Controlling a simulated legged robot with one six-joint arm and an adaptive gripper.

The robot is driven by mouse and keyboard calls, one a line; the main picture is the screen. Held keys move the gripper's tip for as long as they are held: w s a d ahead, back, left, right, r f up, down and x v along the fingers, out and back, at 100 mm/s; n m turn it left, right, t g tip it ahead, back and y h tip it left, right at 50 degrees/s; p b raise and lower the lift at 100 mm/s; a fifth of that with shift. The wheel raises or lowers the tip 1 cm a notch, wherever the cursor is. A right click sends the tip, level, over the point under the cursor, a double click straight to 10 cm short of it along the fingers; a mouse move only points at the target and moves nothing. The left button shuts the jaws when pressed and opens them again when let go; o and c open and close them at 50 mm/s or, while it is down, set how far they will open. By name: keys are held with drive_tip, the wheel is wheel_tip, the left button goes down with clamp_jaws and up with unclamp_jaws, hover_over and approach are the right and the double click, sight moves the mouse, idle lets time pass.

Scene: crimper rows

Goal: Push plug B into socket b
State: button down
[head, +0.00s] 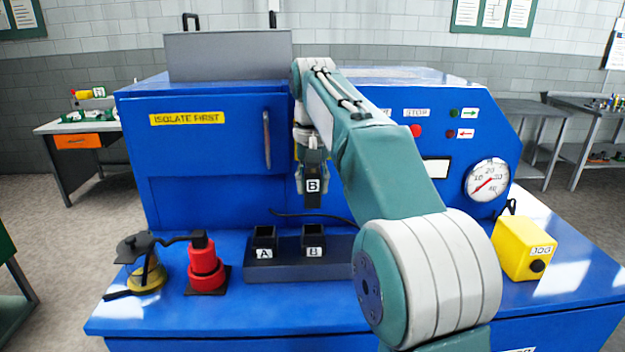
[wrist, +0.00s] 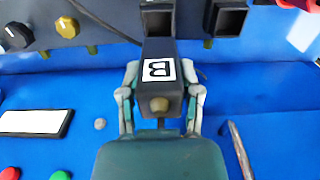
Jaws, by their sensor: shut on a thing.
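Plug B (head: 313,186), a dark block with a white "B" label, is held upright in my gripper (head: 312,180), which is shut on it. In the head view its lower end is above socket b (head: 314,240), with a visible gap between them. Socket b is a square black opening with a "B" label on a dark block (head: 290,270). In the wrist view plug B (wrist: 160,95) lies between my fingers (wrist: 160,100), and socket b (wrist: 158,18) shows just beyond its end, partly hidden by it. The head view does not settle the exact alignment in depth.
Socket A (head: 264,240) stands left of socket b; it also shows in the wrist view (wrist: 228,18). A red device (head: 205,265) and a black-and-yellow tool (head: 145,270) stand further left. A yellow JOG box (head: 524,248) is at right.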

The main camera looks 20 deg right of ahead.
sight(313, 170)
drive_tip(key=shift+f, duration=2.4)
drive_tip(key=shift+s+f, duration=0.1)
drive_tip(key=shift+f, duration=1.45)
drive_tip(key=shift+c, duration=1)
unclamp_jaws()
wheel_tip(313, 170, up, 11)
drive_tip(key=shift+f, duration=0.1)
drive_tip(key=shift+r, duration=0.5)
